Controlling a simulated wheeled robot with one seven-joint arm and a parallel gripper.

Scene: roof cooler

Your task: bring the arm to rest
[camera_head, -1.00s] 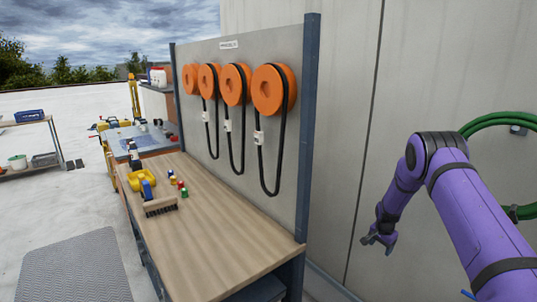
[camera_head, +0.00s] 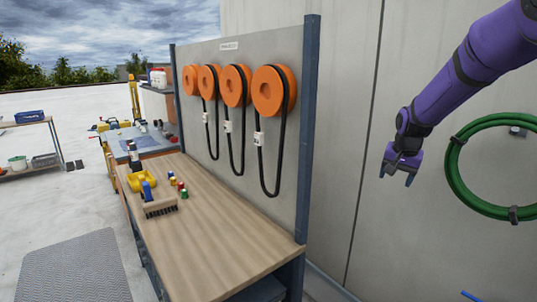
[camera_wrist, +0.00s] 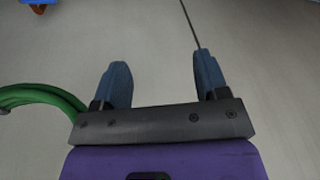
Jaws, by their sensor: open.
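My purple arm comes in from the upper right of the head view. My gripper (camera_head: 397,176) points downward in front of the grey wall, to the right of the workbench and left of the green hose. In the wrist view my gripper (camera_wrist: 162,82) shows its two dark blue fingers spread apart, with nothing between them. It touches nothing that I can see.
A coiled green hose (camera_head: 452,171) hangs on the grey wall (camera_head: 345,80); it also shows in the wrist view (camera_wrist: 45,93). The wooden workbench (camera_head: 225,235) carries a brush (camera_head: 160,207) and small bottles. Orange reels (camera_head: 268,91) hang on its back panel.

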